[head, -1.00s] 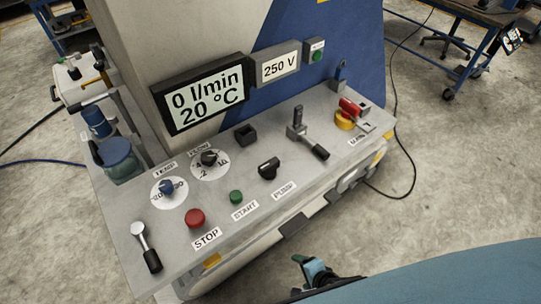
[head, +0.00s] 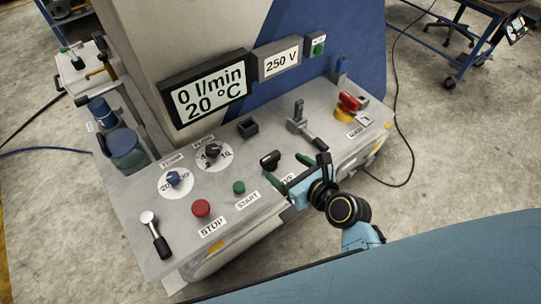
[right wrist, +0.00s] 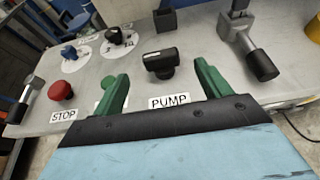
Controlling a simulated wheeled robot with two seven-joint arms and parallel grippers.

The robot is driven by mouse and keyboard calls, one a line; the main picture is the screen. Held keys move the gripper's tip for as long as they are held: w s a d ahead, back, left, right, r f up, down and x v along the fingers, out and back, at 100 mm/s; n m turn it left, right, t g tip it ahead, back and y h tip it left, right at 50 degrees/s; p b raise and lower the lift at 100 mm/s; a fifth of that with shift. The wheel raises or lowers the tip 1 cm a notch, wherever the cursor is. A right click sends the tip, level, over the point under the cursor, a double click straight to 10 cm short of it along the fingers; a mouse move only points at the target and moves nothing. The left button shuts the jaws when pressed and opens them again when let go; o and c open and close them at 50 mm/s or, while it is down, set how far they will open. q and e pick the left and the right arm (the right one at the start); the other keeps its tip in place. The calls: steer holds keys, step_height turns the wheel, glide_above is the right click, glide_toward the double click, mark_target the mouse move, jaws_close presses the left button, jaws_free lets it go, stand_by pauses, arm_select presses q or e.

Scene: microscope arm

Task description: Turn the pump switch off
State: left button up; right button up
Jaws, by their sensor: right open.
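The pump switch (head: 270,160) is a black rotary knob on the sloped grey control panel (head: 150,201). In the right wrist view the knob (right wrist: 161,58) sits centrally behind the white PUMP label (right wrist: 170,101). My right gripper (head: 287,169) is open, its green fingers pointing at the panel around the knob's front. In the right wrist view the fingers (right wrist: 162,75) stand either side of the knob, apart from it, with nothing between them. In the head view the gripper partly hides the PUMP label. My left gripper is not in view.
Left of the switch are a green START button (head: 239,187), a red STOP button (head: 201,208) and two dials. Right of it are a black-handled lever (head: 308,132) and a red-yellow switch (head: 347,106). The display (head: 207,92) reads 0 l/min and 20 °C.

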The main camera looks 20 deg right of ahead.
mark_target(273, 159)
steer(key=x, duration=0.8)
steer(key=shift+f+b, duration=0.1)
steer(key=shift+b, duration=0.25)
steer(key=c, duration=1)
